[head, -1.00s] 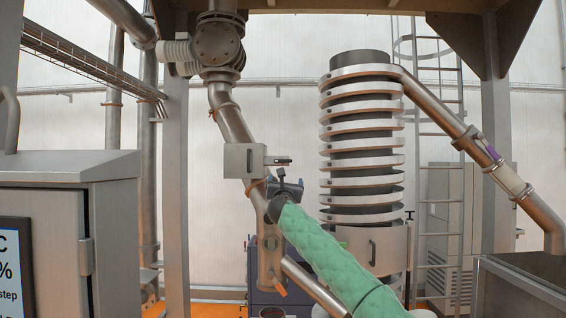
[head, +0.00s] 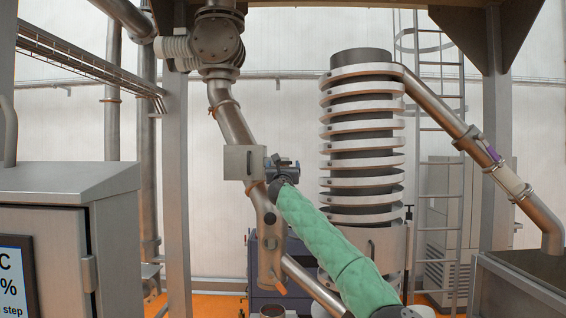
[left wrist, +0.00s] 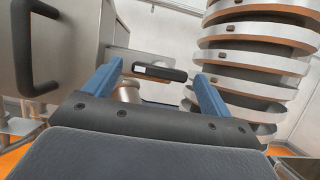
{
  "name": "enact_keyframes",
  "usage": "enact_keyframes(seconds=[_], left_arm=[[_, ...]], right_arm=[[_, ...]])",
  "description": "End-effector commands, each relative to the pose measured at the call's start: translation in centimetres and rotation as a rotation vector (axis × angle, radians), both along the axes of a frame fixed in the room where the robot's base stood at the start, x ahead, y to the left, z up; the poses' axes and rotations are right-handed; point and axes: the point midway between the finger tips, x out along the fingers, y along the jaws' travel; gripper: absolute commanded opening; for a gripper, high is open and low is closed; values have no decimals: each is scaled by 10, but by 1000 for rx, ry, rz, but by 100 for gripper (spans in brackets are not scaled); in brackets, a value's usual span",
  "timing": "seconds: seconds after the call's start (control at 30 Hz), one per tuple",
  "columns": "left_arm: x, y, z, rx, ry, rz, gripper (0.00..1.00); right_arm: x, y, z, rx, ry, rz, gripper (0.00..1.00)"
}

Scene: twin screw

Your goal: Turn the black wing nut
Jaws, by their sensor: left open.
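The black wing nut (left wrist: 160,73) is a dark bar on a metal stem in the left wrist view, with a small pale patch at its left end. It lies crosswise between the blue fingers of my left gripper (left wrist: 158,70). The fingers are open, one on each side, and gaps show between them and the bar. In the head view my left gripper (head: 283,164), at the end of the green-sleeved arm, is beside the grey metal box (head: 242,162) on the slanted pipe. It hides the wing nut there. My right gripper is not in view.
A tall spiral column (head: 362,150) stands right of the gripper, and also shows in the left wrist view (left wrist: 260,60). A slanted pipe (head: 232,120) runs down behind the gripper. A black handle (left wrist: 32,50) is at the wrist view's left. A grey cabinet (head: 60,180) is at left.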

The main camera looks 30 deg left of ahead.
Motion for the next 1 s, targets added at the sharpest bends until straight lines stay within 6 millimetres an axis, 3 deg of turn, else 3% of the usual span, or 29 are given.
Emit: enact_keyframes(seconds=[0.37,0.5,0.6,1.0], left_arm=[[3,2,1,0,0,0,82],[3,2,1,0,0,0,54],[3,2,1,0,0,0,39],[2,3,-1,68,40,0,39]], right_arm=[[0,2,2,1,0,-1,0],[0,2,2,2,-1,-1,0],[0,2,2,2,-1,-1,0],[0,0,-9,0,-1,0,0]])
